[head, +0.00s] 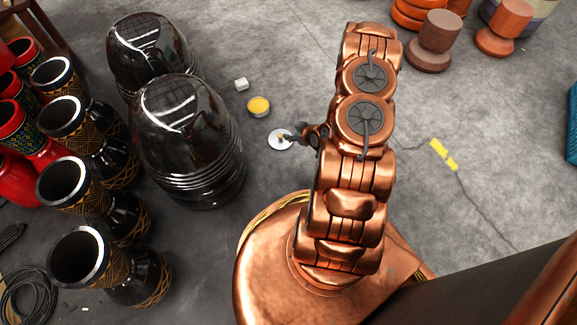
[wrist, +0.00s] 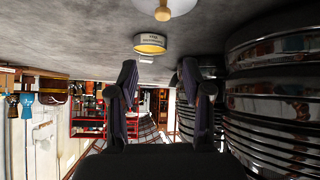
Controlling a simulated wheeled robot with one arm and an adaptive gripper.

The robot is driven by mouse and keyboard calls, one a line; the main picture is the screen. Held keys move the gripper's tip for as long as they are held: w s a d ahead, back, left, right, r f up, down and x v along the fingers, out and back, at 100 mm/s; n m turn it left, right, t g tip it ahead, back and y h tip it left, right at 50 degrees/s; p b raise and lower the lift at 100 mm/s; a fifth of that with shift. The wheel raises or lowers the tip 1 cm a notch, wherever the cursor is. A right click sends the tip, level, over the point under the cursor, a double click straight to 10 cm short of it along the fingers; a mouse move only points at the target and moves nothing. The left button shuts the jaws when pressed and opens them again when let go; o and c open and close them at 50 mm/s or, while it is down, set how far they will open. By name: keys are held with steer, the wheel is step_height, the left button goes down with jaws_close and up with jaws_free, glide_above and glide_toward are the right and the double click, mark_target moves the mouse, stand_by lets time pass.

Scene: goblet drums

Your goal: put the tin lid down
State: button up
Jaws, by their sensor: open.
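The tin lid (head: 279,140) is a small pale disc with a wooden knob, lying flat on the grey floor. In the wrist view the lid (wrist: 180,5) is cut by the top edge, its knob (wrist: 162,14) pointing down in the picture. My gripper (head: 299,135) is at the lid's right side in the head view. In the wrist view my gripper (wrist: 158,80) has its fingers apart with nothing between them. The open tin (head: 258,106) with yellow contents stands just beyond the lid; its labelled side (wrist: 150,43) shows in the wrist view.
A small white block (head: 241,84) lies beyond the tin. Two large glossy dark drums (head: 187,135) stand close on the left, with several patterned goblet drums (head: 83,258) further left. Copper-coloured round pieces (head: 436,42) stand at the back right.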

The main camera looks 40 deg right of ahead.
steer(key=s+a+r+g+h, duration=0.1)
steer(key=s+a+r+g, duration=0.15)
steer(key=r, duration=0.55)
steer(key=s+a+r+g, duration=0.1)
steer(key=a+r+g, duration=0.2)
steer(key=r, duration=0.6)
steer(key=s+a+r+g+h, duration=0.1)
steer(key=s+a+r+g, duration=0.1)
steer(key=r, duration=0.6)
steer(key=s+a+r+g, duration=0.1)
steer(key=s+a+r, duration=0.4)
steer(key=s, duration=0.3)
steer(key=s+a+r+m+g+y, duration=0.1)
steer(key=s+a+r+g, duration=0.1)
steer(key=s+a+r, duration=0.4)
steer(key=s+a+r+g, duration=0.2)
steer(key=s+a+r, duration=0.4)
steer(key=s, duration=0.4)
steer(key=shift+s+r+m+y, duration=0.2)
steer(key=shift+r+m+y, duration=0.1)
steer(key=shift+r, duration=0.05)
